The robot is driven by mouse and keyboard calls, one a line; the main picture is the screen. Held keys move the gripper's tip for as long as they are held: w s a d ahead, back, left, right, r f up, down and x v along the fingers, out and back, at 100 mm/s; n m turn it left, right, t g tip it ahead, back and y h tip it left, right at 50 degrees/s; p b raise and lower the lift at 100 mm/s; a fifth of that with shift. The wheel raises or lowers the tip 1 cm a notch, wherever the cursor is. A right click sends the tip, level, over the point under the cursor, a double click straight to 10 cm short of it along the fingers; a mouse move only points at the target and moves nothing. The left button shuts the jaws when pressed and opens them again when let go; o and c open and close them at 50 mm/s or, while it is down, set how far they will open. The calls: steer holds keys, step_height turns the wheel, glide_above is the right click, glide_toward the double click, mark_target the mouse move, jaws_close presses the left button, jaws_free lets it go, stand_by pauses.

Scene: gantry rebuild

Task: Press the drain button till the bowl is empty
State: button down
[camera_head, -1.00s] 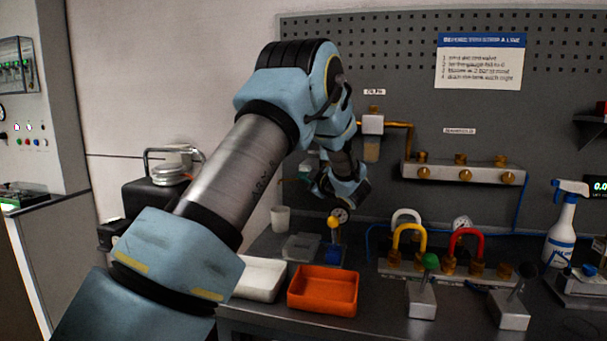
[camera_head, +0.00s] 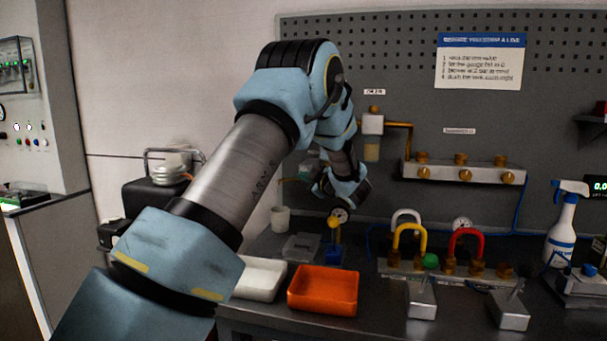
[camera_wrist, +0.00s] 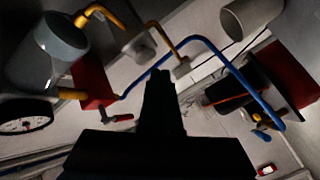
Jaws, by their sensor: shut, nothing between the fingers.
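A small wall unit (camera_head: 373,124) with a brass pipe on the pegboard carries a translucent bowl (camera_head: 371,151) with tan contents, right of my arm in the head view. The liquid level is too small to read. I cannot make out the drain button in either view. My gripper (camera_wrist: 159,78) is shut and empty in the wrist view, its dark fingers together. In the head view my wrist hides the fingers; it is left of the bowl and below it. A grey rounded body (camera_wrist: 60,42) lies left of the fingertips in the wrist view; I cannot tell whether it is the bowl.
On the bench below stand an orange tray (camera_head: 323,308), a white tray (camera_head: 259,291), a white cup (camera_head: 280,218) and a yellow-knobbed blue valve (camera_head: 333,254). In the wrist view a blue hose (camera_wrist: 232,72) arches close by the fingertips.

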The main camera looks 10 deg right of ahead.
steer(key=shift+w, duration=0.1)
stand_by(0.3)
steer(key=shift+w+d, duration=0.25)
steer(key=shift+w+d, duration=0.2)
steer(key=shift+w, duration=0.25)
stand_by(0.8)
steer(key=shift+s, duration=0.15)
steer(key=shift+s+a+b, duration=0.45)
steer(key=shift+s+b, duration=0.05)
steer(key=shift+s, duration=0.15)
steer(key=shift+s, duration=0.1)
steer(key=s+a+b, duration=0.1)
steer(key=s, duration=0.1)
steer(key=s+a, duration=0.1)
steer(key=s, duration=0.1)
steer(key=shift+s+a+b, duration=0.1)
steer(key=shift+a+b, duration=0.05)
steer(key=shift+b, duration=0.25)
